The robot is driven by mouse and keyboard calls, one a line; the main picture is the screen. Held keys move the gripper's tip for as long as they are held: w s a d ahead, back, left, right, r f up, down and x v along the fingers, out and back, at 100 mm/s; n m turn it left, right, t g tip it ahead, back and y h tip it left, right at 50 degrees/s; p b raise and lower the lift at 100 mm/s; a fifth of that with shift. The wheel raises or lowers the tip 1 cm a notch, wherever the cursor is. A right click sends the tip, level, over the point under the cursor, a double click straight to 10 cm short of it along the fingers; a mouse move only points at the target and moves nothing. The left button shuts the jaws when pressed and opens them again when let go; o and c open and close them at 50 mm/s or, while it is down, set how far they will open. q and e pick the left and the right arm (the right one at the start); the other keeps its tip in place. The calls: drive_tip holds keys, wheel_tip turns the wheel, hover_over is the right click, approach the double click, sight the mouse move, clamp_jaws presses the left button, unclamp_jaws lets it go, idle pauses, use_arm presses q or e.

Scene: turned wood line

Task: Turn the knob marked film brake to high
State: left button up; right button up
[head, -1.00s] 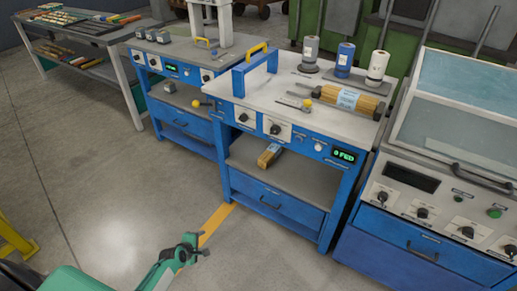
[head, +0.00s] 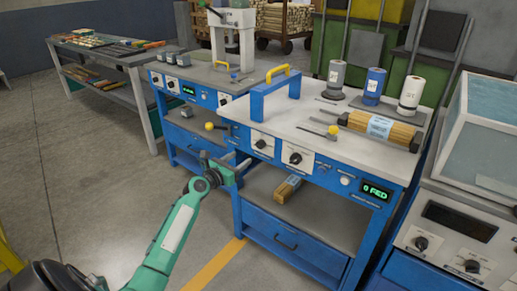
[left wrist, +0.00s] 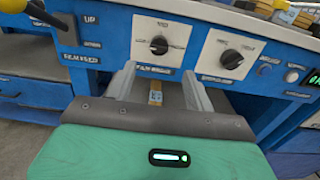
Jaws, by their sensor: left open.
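The knob marked film brake (left wrist: 159,45) is a dark round knob on a white plate on the blue front panel. Its label below is blurred but looks like film brake, and its pointer setting is too small to read surely. In the head view it is the left knob (head: 260,144) of two on the bench front. My left gripper (head: 238,164) is open and empty, just in front of and slightly below this knob. In the left wrist view its fingers (left wrist: 160,78) point at the panel below the knob, apart from it. My right gripper is not in view.
A second knob (left wrist: 230,55) sits close to the right on its own plate. A yellow ball-ended lever (head: 210,126) is to the left. The bench (head: 310,128) bears a blue frame with a yellow handle, rolls and a bundle. A green display (head: 376,191) reads 0 FED.

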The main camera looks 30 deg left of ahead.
sight(257, 146)
use_arm(q)
drive_tip(key=w, duration=0.3)
drive_tip(key=w+b, duration=0.1)
drive_tip(key=w, duration=0.2)
drive_tip(key=shift+d+f, duration=0.15)
drive_tip(key=shift+d, duration=0.05)
drive_tip(key=w+b, duration=0.1)
drive_tip(key=w, duration=0.2)
drive_tip(key=shift+w+d, duration=0.1)
drive_tip(key=shift+w, duration=0.1)
drive_tip(key=shift+w+d, duration=0.1)
drive_tip(key=shift+w, duration=0.7)
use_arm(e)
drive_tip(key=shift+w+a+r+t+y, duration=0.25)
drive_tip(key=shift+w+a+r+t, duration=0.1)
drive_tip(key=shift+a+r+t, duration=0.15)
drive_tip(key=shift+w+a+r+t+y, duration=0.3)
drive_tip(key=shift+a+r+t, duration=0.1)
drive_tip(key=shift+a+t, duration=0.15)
use_arm(q)
drive_tip(key=c, duration=1)
